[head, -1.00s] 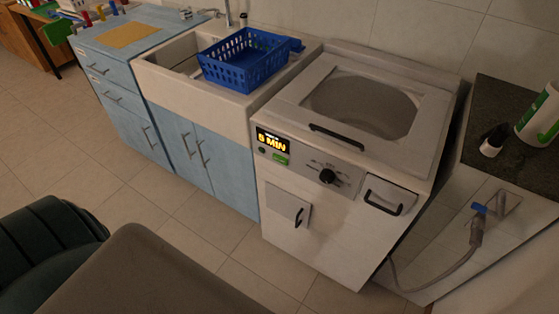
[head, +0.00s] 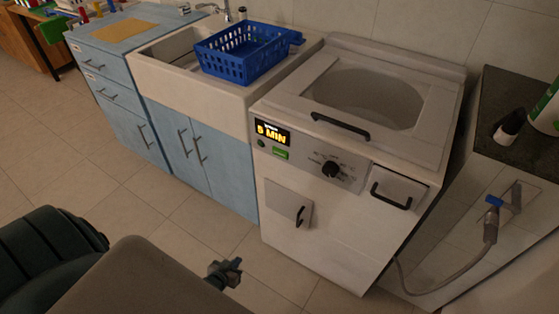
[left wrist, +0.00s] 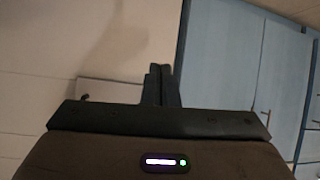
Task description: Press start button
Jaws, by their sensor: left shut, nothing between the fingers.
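The start button is most likely the green button (head: 280,153) on the front panel of the white washing machine (head: 330,220), just below the lit display (head: 272,132) that reads "5 MIN". A dark knob (head: 331,169) sits to its right. My left gripper (head: 232,268) is low in front of the machine, at the lower middle of the head view, apart from the button. In the left wrist view its fingers (left wrist: 161,72) are together and hold nothing, with the machine's white front and the blue cabinet beyond. The green button does not show there. My right gripper is not in view.
A blue cabinet with a sink (head: 190,95) stands left of the machine, with a blue basket (head: 245,60) on it. A dark-topped counter (head: 510,145) with a hose (head: 480,255) is at the right. Open tiled floor (head: 165,220) lies in front.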

